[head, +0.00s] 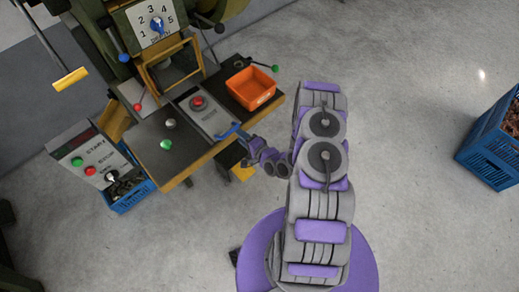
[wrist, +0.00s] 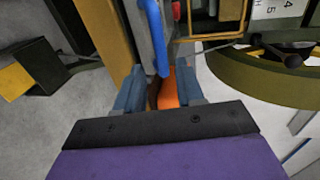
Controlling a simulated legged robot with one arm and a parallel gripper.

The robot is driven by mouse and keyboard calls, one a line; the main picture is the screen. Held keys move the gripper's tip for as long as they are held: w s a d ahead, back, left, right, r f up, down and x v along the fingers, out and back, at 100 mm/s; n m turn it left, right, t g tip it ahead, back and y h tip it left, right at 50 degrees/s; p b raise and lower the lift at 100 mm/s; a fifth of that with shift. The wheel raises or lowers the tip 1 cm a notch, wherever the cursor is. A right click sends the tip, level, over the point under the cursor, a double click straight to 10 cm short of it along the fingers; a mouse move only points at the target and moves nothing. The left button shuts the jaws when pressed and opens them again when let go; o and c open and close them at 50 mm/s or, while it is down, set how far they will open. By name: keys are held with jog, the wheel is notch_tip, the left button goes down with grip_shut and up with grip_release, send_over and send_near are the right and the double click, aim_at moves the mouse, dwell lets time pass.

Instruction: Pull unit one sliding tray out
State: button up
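The machine bench has a grey sliding tray or panel (head: 210,112) with a red button on it. A blue handle (head: 228,131) sticks out at its front edge. My gripper (head: 245,143) is right at the handle in the head view. In the wrist view, the fingers of my gripper (wrist: 158,92) stand apart, and the blue handle (wrist: 153,35) reaches down into the gap between them. I see no finger closed on it. Whether a finger touches the handle cannot be told.
An orange bin (head: 250,88) stands on the bench top beside the tray. A control box (head: 93,160) and a blue crate (head: 133,194) are at the left. Another blue crate (head: 492,150) stands at the far right. The floor between is clear.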

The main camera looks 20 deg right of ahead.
jog(key=p+v, duration=0.1)
jog(key=v, duration=1)
dwell(0.3)
jog(key=shift+f, duration=0.1)
